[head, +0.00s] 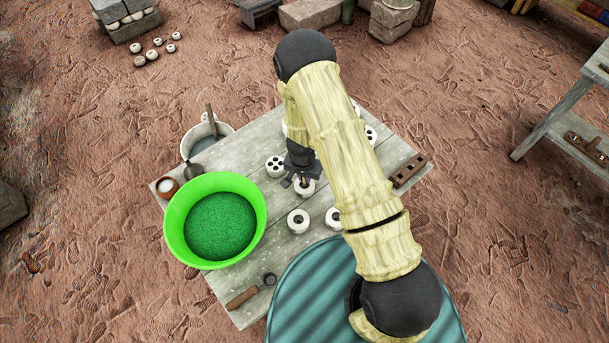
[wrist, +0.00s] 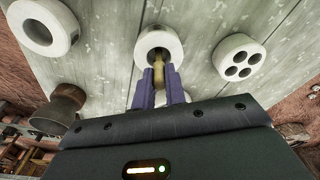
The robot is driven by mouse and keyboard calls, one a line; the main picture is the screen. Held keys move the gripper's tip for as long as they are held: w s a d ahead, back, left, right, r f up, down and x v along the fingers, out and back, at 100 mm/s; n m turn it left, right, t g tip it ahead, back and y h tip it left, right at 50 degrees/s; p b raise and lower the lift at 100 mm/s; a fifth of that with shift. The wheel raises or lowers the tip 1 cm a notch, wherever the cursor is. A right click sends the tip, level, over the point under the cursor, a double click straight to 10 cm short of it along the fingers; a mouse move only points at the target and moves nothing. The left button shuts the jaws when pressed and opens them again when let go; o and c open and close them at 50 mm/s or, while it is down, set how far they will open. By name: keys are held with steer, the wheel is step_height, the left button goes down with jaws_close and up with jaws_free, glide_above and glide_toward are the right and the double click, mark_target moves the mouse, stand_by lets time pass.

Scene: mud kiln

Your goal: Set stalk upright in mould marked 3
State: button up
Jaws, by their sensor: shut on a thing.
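My gripper (head: 301,181) is low over the middle of the grey table. In the wrist view its two purple fingers (wrist: 159,80) are shut on a short tan stalk (wrist: 158,70). The stalk's far end is at the dark hole of a white round mould (wrist: 158,38); I cannot tell whether it is inside the hole or just above it. In the head view this mould (head: 304,190) shows just below the gripper, which mostly hides the stalk. No number can be read on any mould.
A mould with several holes (head: 275,165) and single-hole moulds (head: 298,222) (head: 333,217) stand close by. A green bowl (head: 178,236) of green grains is at left. A brown block with holes (head: 409,169) lies at right. A brush-like tool (head: 243,297) is near the front.

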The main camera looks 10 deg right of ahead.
steer(key=shift+f, duration=0.35)
stand_by(0.3)
steer(key=o, duration=1)
steer(key=shift+c, duration=0.2)
steer(key=shift+r+p, duration=2.75)
steer(key=shift+r, duration=0.75)
